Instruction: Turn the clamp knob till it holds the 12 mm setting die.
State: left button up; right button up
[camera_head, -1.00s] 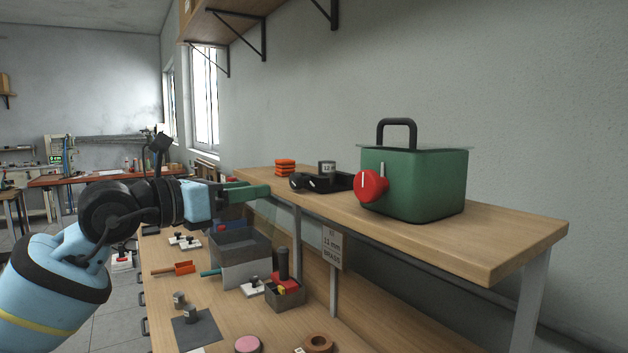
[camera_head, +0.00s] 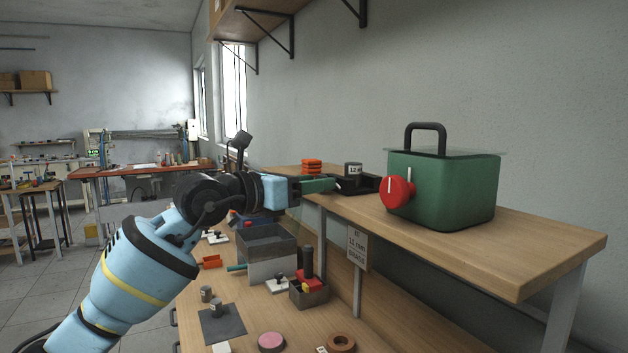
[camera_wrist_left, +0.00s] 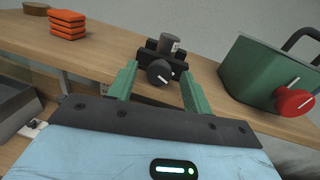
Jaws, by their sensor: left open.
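The 12 mm setting die (camera_head: 353,168), a short grey cylinder with a "12" label, stands upright in a black clamp (camera_head: 368,184) on the raised shelf. In the left wrist view the die (camera_wrist_left: 170,43) sits between the clamp's black blocks (camera_wrist_left: 148,55). The round black clamp knob (camera_wrist_left: 158,73), with a white pointer line, faces me; the gripper hides it in the head view. My left gripper (camera_head: 320,185) has green fingers, open and empty. In the wrist view its fingertips (camera_wrist_left: 159,70) appear on either side of the knob, apart from it. My right gripper is not in view.
A green box (camera_head: 445,190) with a red knob (camera_head: 397,192) and handle stands right of the clamp. Orange blocks (camera_head: 311,166) are stacked to the left. The shelf (camera_head: 530,250) is bare at its near right. Bins and loose parts crowd the bench below.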

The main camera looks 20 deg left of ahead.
pick_arm(q)
jog(key=shift+w+d, duration=0.35)
jog(key=shift+w, duration=0.1)
jog(key=c, duration=1)
jog(key=shift+o, duration=0.2)
jog(key=shift+f+m+h, duration=0.15)
jog(key=shift+m+h, duration=0.25)
jog(key=shift+m, duration=2.6)
jog(key=o, duration=1)
jog(key=shift+c, duration=0.2)
